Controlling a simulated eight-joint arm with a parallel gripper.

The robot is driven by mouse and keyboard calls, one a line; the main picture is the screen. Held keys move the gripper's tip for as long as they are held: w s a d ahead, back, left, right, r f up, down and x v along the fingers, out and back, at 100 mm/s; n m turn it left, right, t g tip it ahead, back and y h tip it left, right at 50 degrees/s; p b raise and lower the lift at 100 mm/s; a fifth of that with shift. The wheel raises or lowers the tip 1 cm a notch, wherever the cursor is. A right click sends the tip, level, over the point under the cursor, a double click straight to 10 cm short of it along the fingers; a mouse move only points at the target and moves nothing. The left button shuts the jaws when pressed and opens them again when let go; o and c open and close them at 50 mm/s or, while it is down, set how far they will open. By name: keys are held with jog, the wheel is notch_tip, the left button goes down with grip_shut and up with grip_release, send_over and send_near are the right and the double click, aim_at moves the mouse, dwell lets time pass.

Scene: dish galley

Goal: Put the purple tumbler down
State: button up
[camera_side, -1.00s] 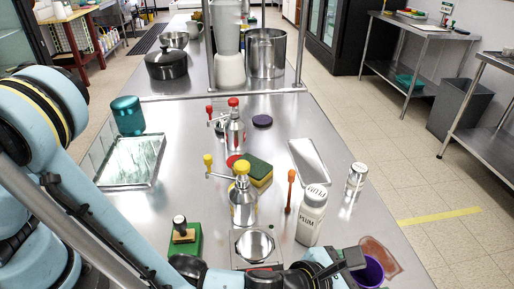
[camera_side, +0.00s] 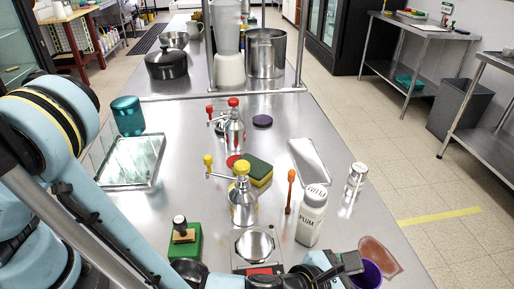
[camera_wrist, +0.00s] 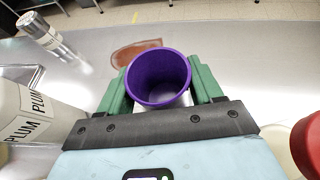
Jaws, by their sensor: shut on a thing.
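The purple tumbler (camera_wrist: 158,78) is upright between the two green fingers of my gripper (camera_wrist: 160,92) in the wrist view, and its open mouth faces the camera. My gripper is shut on it. In the side view the tumbler (camera_side: 368,274) is at the bottom right, partly hidden by my gripper (camera_side: 350,264). I cannot tell whether its base touches the steel counter (camera_side: 340,229). A reddish-brown patch (camera_side: 380,255) lies on the counter just beyond the tumbler.
A white PLUM bottle (camera_side: 311,220) stands close to my gripper's left. A shaker (camera_side: 356,178), an orange-topped stick (camera_side: 290,190) and a steel tray (camera_side: 309,160) stand farther back. A scale (camera_side: 255,246) is left of the bottle. The counter's right edge is near the tumbler.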

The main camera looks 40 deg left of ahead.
jog(key=shift+f, duration=0.15)
jog(key=o, duration=1.1)
jog(key=shift+s+a+r, duration=0.2)
jog(key=shift+s, duration=0.2)
jog(key=shift+v, duration=1.15)
jog(key=shift+w+r, duration=0.15)
jog(key=shift+r, duration=3.3)
